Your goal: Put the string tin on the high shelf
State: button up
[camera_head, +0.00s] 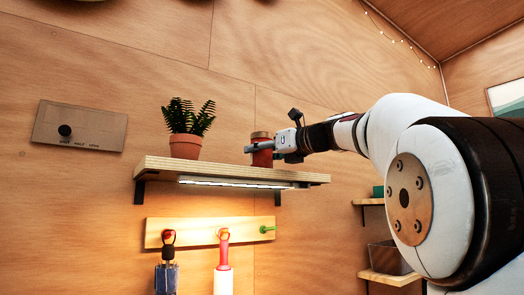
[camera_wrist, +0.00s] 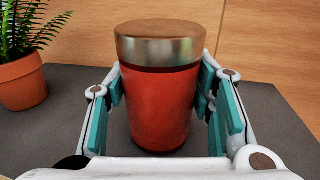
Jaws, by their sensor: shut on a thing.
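The string tin (camera_head: 262,150) is a red cylinder with a metallic lid. It is upright over the right part of the high shelf (camera_head: 160,164), a wooden board on the wall. In the wrist view the tin (camera_wrist: 157,105) stands between the teal finger pads, its base at the grey shelf top (camera_wrist: 70,140). My gripper (camera_head: 264,147) is shut on the tin from the right; it also shows in the wrist view (camera_wrist: 160,108). I cannot tell for certain whether the base touches the shelf.
A fern in a terracotta pot (camera_head: 186,142) stands on the shelf, left of the tin, with a gap between. A lit strip (camera_head: 240,184) runs under the shelf. Below is a hook board (camera_head: 195,226) with hanging items. Smaller shelves (camera_head: 390,278) are at the lower right.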

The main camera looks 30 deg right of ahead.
jog(key=shift+f, duration=0.1)
jog(key=o, duration=1.5)
jog(key=shift+c, duration=0.2)
jog(key=v, duration=1.2)
jog(key=shift+b, duration=0.45)
